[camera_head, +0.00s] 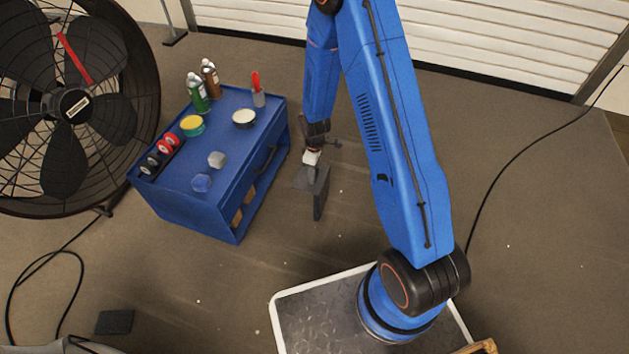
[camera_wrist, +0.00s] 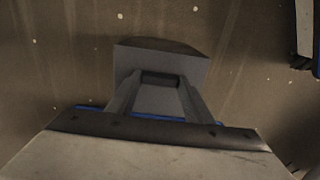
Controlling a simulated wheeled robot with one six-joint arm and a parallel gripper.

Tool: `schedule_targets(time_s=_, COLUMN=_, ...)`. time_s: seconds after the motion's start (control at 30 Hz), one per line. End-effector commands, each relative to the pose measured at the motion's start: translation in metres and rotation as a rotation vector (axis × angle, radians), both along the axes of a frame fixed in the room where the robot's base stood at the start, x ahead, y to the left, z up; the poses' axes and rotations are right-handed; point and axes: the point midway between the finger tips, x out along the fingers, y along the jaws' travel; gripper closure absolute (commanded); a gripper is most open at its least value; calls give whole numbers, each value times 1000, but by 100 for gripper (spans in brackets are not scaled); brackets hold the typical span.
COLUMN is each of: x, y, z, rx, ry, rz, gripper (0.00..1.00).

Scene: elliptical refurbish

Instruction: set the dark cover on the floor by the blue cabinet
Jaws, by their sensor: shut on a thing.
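The dark cover (camera_head: 321,192) is a dark grey plate held in my gripper (camera_head: 312,164), just right of the blue cabinet (camera_head: 215,212). In the head view one flat face of it stands close to upright. In the wrist view the cover (camera_wrist: 160,54) lies across the fingertips of my gripper (camera_wrist: 160,80), which are shut on it, with floor beyond. The cover is apart from the cabinet's side. I cannot tell whether its lower edge touches the floor.
The cabinet top holds bottles, tins, rolls and a red-handled tool (camera_head: 257,90). A large fan (camera_head: 75,105) stands at the left. A dark flat piece (camera_head: 114,322) lies on the floor at lower left. Bare floor lies around the cover; a black cable (camera_head: 500,170) runs at right.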

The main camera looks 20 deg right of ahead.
Motion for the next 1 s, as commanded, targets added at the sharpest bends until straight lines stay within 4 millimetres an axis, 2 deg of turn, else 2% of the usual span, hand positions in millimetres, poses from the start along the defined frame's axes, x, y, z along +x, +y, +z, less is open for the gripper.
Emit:
schedule_targets(time_s=0.17, x=0, y=0, z=-8, rx=0, ry=0, rz=-1, gripper=99)
schedule_targets(time_s=0.5, x=0, y=0, z=-43, rx=0, ry=0, rz=-1, gripper=99)
schedule_targets(time_s=0.87, x=0, y=0, z=-46, rx=0, ry=0, rz=-1, gripper=99)
schedule_targets(time_s=0.9, x=0, y=0, z=-46, rx=0, ry=0, rz=-1, gripper=49)
schedule_targets(time_s=0.97, x=0, y=0, z=-46, rx=0, ry=0, rz=-1, gripper=35)
schedule_targets(time_s=1.0, x=0, y=0, z=-46, rx=0, ry=0, rz=-1, gripper=35)
